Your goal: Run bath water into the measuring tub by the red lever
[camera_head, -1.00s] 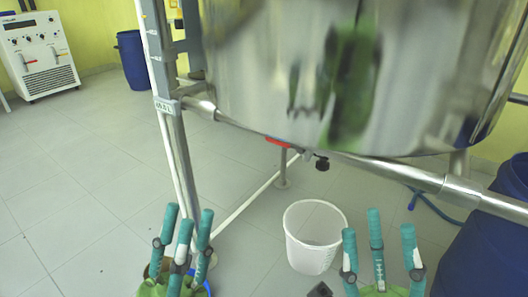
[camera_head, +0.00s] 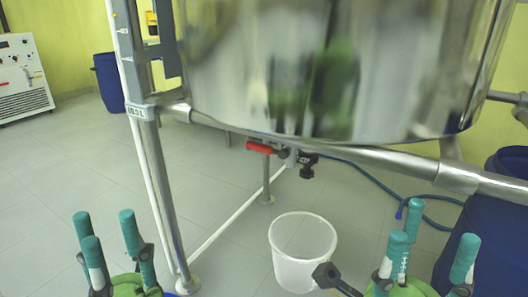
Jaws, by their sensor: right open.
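The red lever (camera_head: 259,147) sits on the valve under the shiny steel bath (camera_head: 330,80). A black knob and outlet (camera_head: 307,165) are just to its right. My right gripper (camera_head: 424,245) is at the lower right, open and empty, right of the tub. Neither touches the lever or tub.
A steel frame post (camera_head: 160,200) and a horizontal rail (camera_head: 385,160) run around the bath. A black handle-like part (camera_head: 328,277) is in front of the tub. Blue barrels stand at the right (camera_head: 490,225) and back left (camera_head: 108,82). A white cabinet (camera_head: 22,80) is far left.

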